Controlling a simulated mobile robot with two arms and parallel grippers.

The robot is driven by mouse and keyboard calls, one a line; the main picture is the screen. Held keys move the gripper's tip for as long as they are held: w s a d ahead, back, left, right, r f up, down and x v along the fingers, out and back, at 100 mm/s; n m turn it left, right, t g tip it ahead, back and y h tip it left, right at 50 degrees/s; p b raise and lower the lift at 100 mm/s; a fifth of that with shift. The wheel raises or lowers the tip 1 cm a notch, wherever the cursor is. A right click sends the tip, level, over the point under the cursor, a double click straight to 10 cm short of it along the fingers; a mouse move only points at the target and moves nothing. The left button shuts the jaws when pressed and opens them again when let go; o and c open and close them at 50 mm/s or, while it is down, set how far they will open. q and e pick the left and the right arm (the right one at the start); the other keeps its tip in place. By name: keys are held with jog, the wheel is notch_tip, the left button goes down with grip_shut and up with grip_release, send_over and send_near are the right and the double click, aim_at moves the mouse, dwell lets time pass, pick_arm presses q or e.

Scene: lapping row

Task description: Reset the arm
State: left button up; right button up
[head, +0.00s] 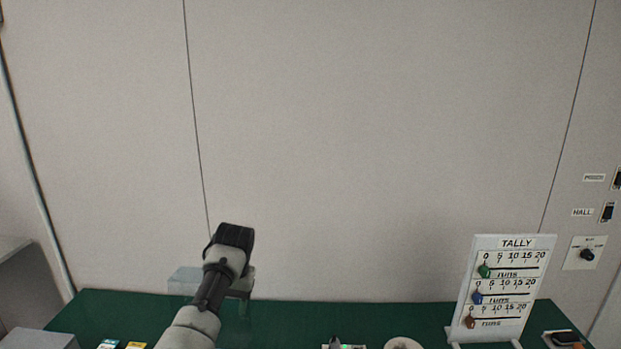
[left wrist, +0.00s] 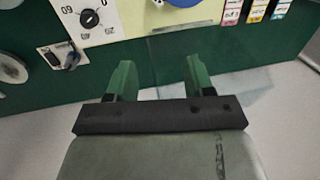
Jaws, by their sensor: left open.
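My left arm comes up from the bottom of the head view, with its dark wrist raised in front of the pale wall. My left gripper (head: 241,296) is partly hidden behind the wrist, near the far edge of the green table (head: 285,325). In the left wrist view my left gripper (left wrist: 160,80) shows two green fingers spread apart, with nothing between them. My right gripper is in neither view.
A white TALLY board (head: 505,288) with coloured sliders stands at the table's right. A translucent box (head: 184,280) is left of the gripper. A pale panel with a dial (left wrist: 90,19) shows in the wrist view. Small items line the table's near edge.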

pick_arm(q)
jog(key=shift+t+h, duration=0.5)
jog(key=shift+t, duration=0.3)
jog(key=s+a+f, duration=0.1)
jog(key=s+f, duration=0.4)
jog(key=s, duration=0.1)
jog(key=s+a+f, duration=0.1)
jog(key=s+f, duration=1)
jog(key=shift+s+a, duration=0.35)
jog(key=shift+a, duration=0.05)
jog(key=s+r+m+t+h, duration=0.1)
jog(key=s+r, duration=0.1)
jog(key=s, duration=1)
jog(key=s+r+m+t, duration=0.1)
jog(key=s+r, duration=0.2)
jog(key=s, duration=1)
notch_tip(320, 180, down, 28)
jog(key=s+g+b, duration=0.1)
jog(key=b, duration=0.1)
jog(key=s+a+f+g, duration=0.1)
jog(key=s+a+f, duration=0.1)
jog(key=s+f, duration=1.4)
jog(key=shift+a+f+g+b, duration=0.3)
jog(key=shift+f+b, duration=0.15)
jog(key=shift+f, duration=0.15)
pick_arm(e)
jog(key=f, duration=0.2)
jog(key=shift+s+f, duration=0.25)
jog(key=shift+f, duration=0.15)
